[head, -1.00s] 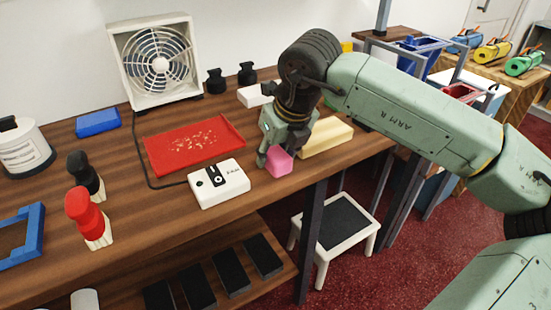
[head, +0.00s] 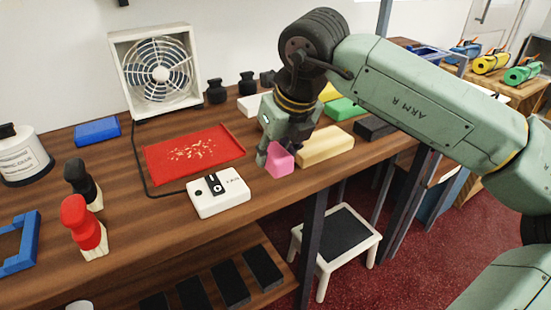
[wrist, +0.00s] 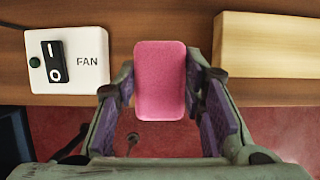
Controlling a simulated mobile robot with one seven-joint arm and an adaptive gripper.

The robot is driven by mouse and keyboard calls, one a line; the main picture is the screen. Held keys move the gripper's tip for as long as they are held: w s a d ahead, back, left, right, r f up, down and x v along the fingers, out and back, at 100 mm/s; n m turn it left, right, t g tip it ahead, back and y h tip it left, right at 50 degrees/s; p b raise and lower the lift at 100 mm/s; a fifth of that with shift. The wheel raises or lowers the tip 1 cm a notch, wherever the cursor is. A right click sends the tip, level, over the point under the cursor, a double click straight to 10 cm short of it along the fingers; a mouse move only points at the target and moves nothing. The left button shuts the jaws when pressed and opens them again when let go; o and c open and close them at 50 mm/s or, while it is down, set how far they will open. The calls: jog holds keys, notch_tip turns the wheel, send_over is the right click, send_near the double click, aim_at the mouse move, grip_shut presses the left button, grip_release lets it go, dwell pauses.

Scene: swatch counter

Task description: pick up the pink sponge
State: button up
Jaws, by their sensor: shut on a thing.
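The pink sponge (head: 280,160) is held between the fingers of my gripper (head: 276,146) near the front edge of the wooden counter (head: 130,225). In the wrist view the sponge (wrist: 160,80) stands upright between the two fingers of my gripper (wrist: 160,95), overlapping the counter edge and the red floor. My gripper is shut on it. The sponge seems a little above the counter, though the gap under it is hard to see.
A white fan switch box (head: 218,193) lies left of the sponge and a cream block (head: 325,146) right of it. A red tray (head: 194,153) and a fan (head: 158,70) are behind. A stool (head: 341,238) stands below.

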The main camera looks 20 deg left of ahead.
jog(key=s+d+b, duration=0.1)
jog(key=s+d, duration=0.1)
jog(key=s, duration=0.4)
jog(key=s+d+r+b, duration=0.1)
jog(key=s+d, duration=0.2)
jog(key=s, duration=0.4)
jog(key=shift+s+d+r, duration=0.15)
jog(key=shift+s+d, duration=0.05)
jog(key=shift+d, duration=0.05)
jog(key=o, duration=0.3)
jog(key=c, duration=0.4)
